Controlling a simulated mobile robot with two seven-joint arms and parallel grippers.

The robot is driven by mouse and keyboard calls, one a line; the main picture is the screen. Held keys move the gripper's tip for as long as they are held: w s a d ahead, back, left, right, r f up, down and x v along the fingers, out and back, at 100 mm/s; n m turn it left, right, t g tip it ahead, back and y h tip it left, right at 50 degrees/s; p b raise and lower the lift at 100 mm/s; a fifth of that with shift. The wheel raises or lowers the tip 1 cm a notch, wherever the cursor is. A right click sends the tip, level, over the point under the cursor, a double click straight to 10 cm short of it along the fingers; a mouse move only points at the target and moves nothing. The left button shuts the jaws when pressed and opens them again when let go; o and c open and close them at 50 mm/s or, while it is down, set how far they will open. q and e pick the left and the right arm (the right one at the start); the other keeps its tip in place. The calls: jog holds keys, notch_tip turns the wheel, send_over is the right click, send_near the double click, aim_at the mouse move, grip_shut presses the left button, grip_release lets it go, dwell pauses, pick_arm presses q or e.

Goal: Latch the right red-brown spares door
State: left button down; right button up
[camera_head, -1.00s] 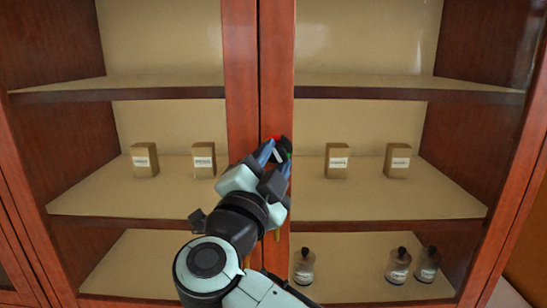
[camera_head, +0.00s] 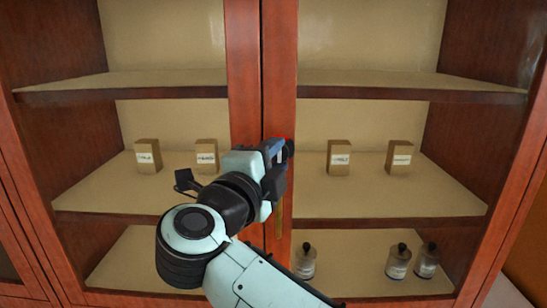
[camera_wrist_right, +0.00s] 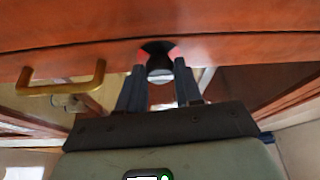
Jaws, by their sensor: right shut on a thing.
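The right red-brown spares door (camera_head: 281,70) has a glass pane and stands against the left door (camera_head: 242,70), with a thin dark seam between them. My right gripper (camera_head: 279,150) is at the right door's inner stile, at middle-shelf height. In the right wrist view, its two dark fingers (camera_wrist_right: 160,85) are shut on a dark round latch knob (camera_wrist_right: 157,48) with red marks at its sides. The knob also shows partly behind the fingers in the head view (camera_head: 289,147). I cannot tell whether the latch is engaged. My left gripper is out of view.
A brass handle (camera_wrist_right: 62,88) sticks out of the door beside the gripper in the wrist view. Behind the glass, several small labelled boxes (camera_head: 339,158) stand on the middle shelf, and three dark-capped bottles (camera_head: 398,262) stand on the lower shelf.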

dwell(0.3)
jog(key=o, duration=1)
jog(key=shift+o, duration=0.2)
jog(key=shift+s, duration=0.1)
jog(key=shift+s+a+f, duration=0.1)
jog(key=shift+s+a, duration=0.05)
jog(key=shift+s, duration=0.1)
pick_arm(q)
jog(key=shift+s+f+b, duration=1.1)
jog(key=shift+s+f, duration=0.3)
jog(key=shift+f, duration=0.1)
pick_arm(e)
jog(key=v, duration=1.2)
jog(key=shift+s, duration=0.35)
jog(key=shift+w+a, duration=0.1)
